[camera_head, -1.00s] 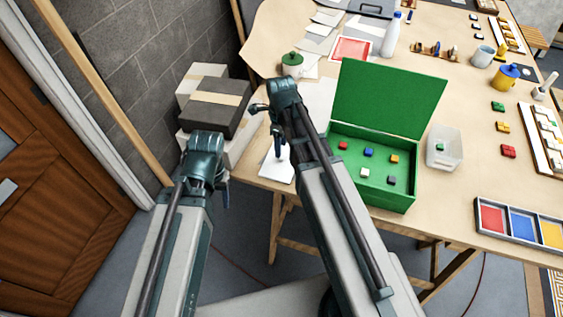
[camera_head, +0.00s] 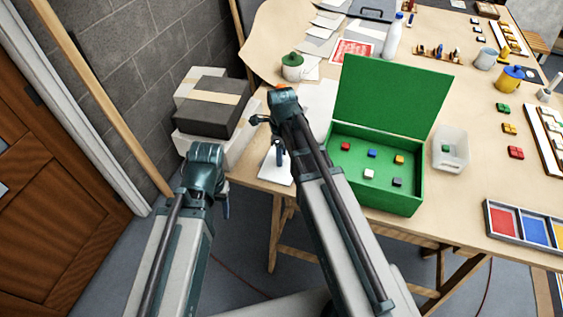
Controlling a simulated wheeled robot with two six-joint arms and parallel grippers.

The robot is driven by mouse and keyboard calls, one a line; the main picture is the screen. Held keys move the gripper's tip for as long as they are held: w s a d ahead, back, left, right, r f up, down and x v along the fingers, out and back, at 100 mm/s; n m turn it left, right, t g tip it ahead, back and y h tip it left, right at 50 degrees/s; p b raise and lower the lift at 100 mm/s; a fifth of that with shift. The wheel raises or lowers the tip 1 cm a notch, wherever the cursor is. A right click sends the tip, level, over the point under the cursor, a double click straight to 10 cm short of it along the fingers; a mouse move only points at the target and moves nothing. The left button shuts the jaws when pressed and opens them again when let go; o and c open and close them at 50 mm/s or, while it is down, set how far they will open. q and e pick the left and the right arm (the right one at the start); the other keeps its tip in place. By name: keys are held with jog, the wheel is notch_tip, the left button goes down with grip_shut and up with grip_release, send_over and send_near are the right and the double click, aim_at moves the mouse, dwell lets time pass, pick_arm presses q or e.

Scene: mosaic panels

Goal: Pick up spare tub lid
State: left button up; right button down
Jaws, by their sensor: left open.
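A flat white piece (camera_head: 277,166) lies at the table's near left corner; I cannot tell whether it is the spare tub lid. My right gripper (camera_head: 280,152) points down just above or beside it, partly hidden by its own arm; its jaw state is unclear. My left gripper (camera_head: 226,206) is open and hangs low, left of the table edge, mostly behind its wrist. An open clear tub (camera_head: 450,158) with a small green piece in it stands right of the green box.
The green box (camera_head: 374,205) with its lid raised holds several coloured pieces. Stacked boxes (camera_head: 212,108) stand by the wall on the left. A green-lidded pot (camera_head: 292,70) and a white bottle (camera_head: 393,36) stand farther back. A colour tray (camera_head: 520,238) lies at the right.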

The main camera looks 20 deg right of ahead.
dwell(0.4)
notch_tip(320, 180, up, 10)
jog(key=p, duration=1)
